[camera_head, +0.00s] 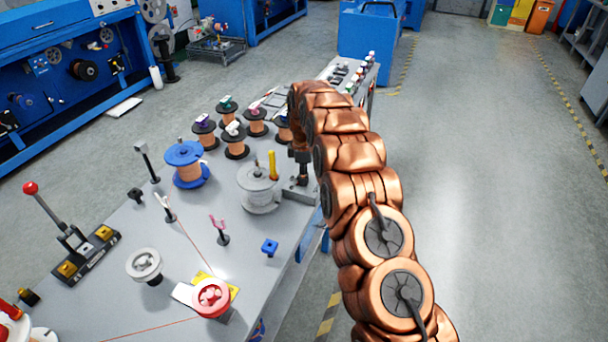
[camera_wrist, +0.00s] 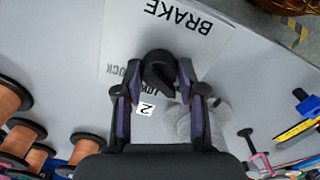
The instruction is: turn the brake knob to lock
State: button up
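The black brake knob (camera_wrist: 159,75) sits on a pale plate (camera_wrist: 120,40) in the wrist view. The plate bears the word BRAKE, upside down from here, and a partly covered LOCK marking left of the knob. My gripper (camera_wrist: 159,70) points down at the knob, with one finger on each side of it. The fingers are spread apart, and I cannot tell whether they touch the knob. In the head view my gripper (camera_head: 300,180) is low at the table's right edge, above a grey plate (camera_head: 302,195); the knob is hidden there.
A grey spool (camera_head: 259,190) and a yellow-handled tool (camera_head: 272,165) stand close left of my gripper. A blue spool (camera_head: 187,165) and several copper spools stand farther left and behind. A blue knob (camera_head: 270,247) is in front. The floor right of the table is clear.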

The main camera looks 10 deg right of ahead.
jog(key=c, duration=0.5)
jog(key=shift+d, duration=0.15)
jog(key=shift+c, duration=0.4)
jog(key=shift+f, duration=0.1)
jog(key=shift+m+b, duration=0.3)
jog(key=shift+b, duration=0.2)
jog(key=m+b, duration=0.3)
jog(key=shift+f+m, duration=0.1)
jog(key=shift+m, duration=0.3)
jog(key=m+b, duration=0.1)
jog(key=m, duration=0.1)
jog(key=m+b, duration=0.1)
jog(key=m, duration=0.1)
jog(key=m+b, duration=0.1)
jog(key=m, duration=0.1)
jog(key=shift+s+a+b, duration=0.1)
jog(key=shift+a+b, duration=0.15)
jog(key=shift+b, duration=0.05)
jog(key=m+b, duration=0.2)
jog(key=m, duration=0.4)
jog(key=shift+m, duration=0.4)
jog(key=m+b, duration=0.1)
jog(key=m, duration=0.5)
jog(key=shift+d+m, duration=0.1)
jog(key=shift+m, duration=0.2)
